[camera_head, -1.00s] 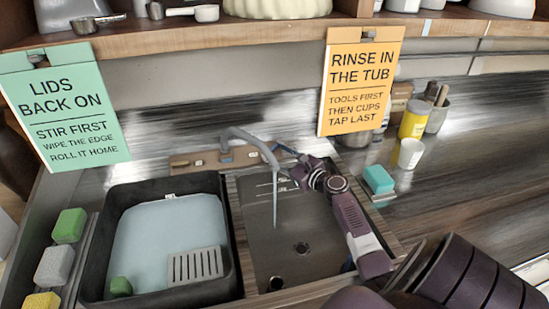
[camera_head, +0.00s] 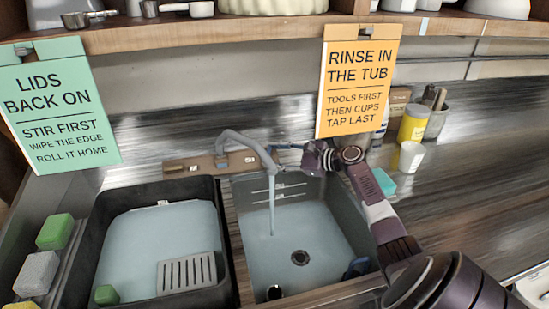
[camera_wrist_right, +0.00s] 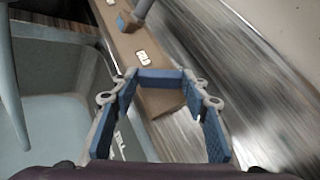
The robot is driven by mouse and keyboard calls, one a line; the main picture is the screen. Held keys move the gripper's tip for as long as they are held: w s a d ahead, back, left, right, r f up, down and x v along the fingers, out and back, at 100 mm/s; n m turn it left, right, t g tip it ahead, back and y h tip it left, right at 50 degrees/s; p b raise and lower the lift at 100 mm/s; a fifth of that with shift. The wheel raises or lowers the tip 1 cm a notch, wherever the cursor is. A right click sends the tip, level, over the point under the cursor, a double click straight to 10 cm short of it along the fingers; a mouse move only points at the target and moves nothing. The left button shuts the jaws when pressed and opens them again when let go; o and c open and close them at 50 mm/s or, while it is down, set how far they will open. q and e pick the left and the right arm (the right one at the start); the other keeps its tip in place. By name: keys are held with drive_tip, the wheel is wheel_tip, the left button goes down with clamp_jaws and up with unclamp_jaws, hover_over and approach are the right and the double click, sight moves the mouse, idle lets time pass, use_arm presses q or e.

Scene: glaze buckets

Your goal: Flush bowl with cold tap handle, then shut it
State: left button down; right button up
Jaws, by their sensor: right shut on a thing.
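The tap spout (camera_head: 245,140) arches over the right-hand sink bowl (camera_head: 345,215). A stream of water (camera_head: 271,205) runs from it into the bowl. The bowl's floor looks pale bluish around the round drain (camera_head: 299,257). My right gripper (camera_head: 312,157) is at the tap's right side. In the right wrist view, my right gripper (camera_wrist_right: 160,95) has its blue-padded fingers on either side of the blue cold tap handle (camera_wrist_right: 160,77) and is shut on it. The handle is mostly hidden in the head view. My left gripper is out of view.
A black tub (camera_head: 75,255) of pale water with a slotted grey rack (camera_head: 187,273) stands left of the bowl. Sponges (camera_head: 55,232) lie at far left. A yellow container (camera_head: 412,124) and white cup (camera_head: 411,157) stand behind right. Signs hang from the shelf (camera_head: 230,27).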

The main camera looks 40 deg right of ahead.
drive_tip(key=o, duration=1.1)
drive_tip(key=v, duration=1.2)
